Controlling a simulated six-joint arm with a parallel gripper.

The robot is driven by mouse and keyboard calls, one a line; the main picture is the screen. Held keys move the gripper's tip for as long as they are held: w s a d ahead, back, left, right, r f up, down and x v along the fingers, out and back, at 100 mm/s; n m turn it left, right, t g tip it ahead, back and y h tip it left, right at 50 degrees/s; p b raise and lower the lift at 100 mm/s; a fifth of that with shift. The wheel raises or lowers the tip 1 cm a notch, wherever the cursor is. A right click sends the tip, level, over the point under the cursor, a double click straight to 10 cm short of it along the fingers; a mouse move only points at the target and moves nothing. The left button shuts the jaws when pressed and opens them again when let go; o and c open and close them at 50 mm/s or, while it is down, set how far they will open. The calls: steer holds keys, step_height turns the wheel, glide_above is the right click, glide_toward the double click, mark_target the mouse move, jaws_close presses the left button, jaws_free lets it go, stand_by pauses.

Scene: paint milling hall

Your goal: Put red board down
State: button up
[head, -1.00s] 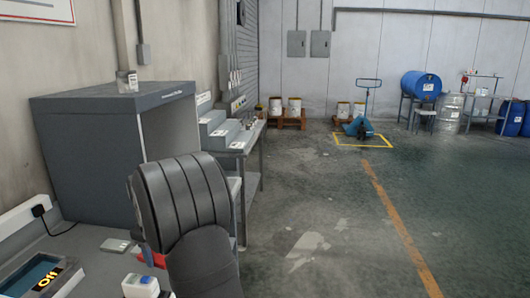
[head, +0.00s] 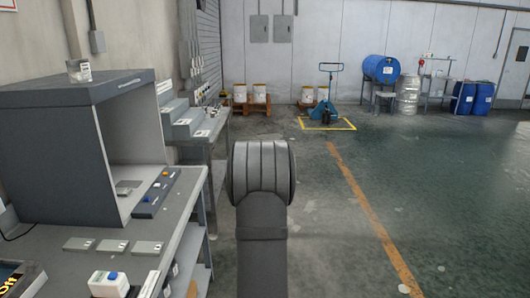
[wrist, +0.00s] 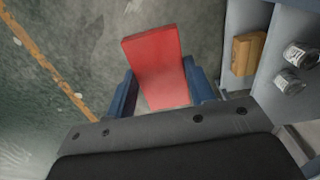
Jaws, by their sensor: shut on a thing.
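In the wrist view, a flat red board (wrist: 156,66) is between the two blue fingers of my gripper (wrist: 158,92). The gripper is shut on it, and the board sticks out beyond the fingertips. Below it is the bare concrete floor. In the head view, my dark grey arm blocks the sight of the gripper and the board.
A shelf with a wooden block (wrist: 247,54) and two metal cans is at the right in the wrist view. The floor (head: 330,230) is open at the right.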

steer(key=shift+s+d+f, duration=0.2)
steer(key=shift+d+f, duration=0.1)
steer(key=shift+d, duration=0.3)
